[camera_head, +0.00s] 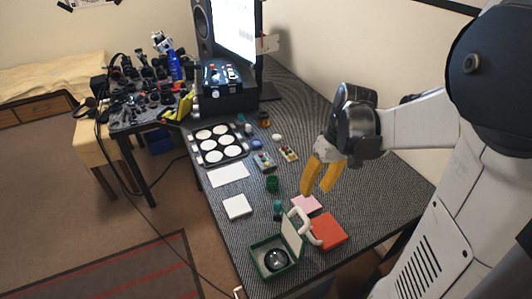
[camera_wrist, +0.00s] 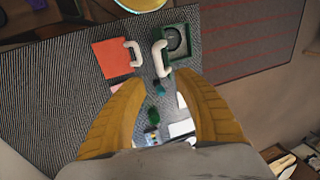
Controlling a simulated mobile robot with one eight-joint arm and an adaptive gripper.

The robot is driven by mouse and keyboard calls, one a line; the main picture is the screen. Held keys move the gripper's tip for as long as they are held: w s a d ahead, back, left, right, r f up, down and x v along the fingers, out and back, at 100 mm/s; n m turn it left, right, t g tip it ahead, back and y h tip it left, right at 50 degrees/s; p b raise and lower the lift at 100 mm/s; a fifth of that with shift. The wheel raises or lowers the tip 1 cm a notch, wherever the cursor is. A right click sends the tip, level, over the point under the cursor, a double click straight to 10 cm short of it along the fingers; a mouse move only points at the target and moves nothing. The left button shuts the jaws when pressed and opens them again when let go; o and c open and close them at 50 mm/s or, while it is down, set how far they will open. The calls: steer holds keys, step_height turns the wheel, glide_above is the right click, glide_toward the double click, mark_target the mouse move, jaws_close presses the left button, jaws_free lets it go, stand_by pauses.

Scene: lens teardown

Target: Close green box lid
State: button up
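The green box (camera_head: 257,262) stands near the front edge of the table, with a round black lens part (camera_head: 276,260) inside. Its lid (camera_head: 292,235) stands raised on the box's right side, so the box is open. A white handle (camera_wrist: 161,58) is on the lid. In the wrist view the green box (camera_wrist: 192,31) is at the top, beyond my fingertips. My gripper (camera_head: 318,178) has two yellow fingers, spread apart and empty. It hovers above the table, behind and to the right of the box, touching nothing visible.
A red-orange box or panel (camera_head: 328,231) with another white handle (camera_wrist: 133,53) sits right beside the raised lid. A pink pad (camera_head: 306,204), a white square (camera_head: 237,207) and a small green cup (camera_head: 272,184) lie behind. A monitor stands at the back.

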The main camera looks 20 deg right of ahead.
mark_target(305, 215)
steer(key=b+x, duration=0.4)
steer(key=x, duration=0.7)
steer(key=shift+s+d, duration=0.1)
steer(key=shift+d, duration=0.1)
jaws_close()
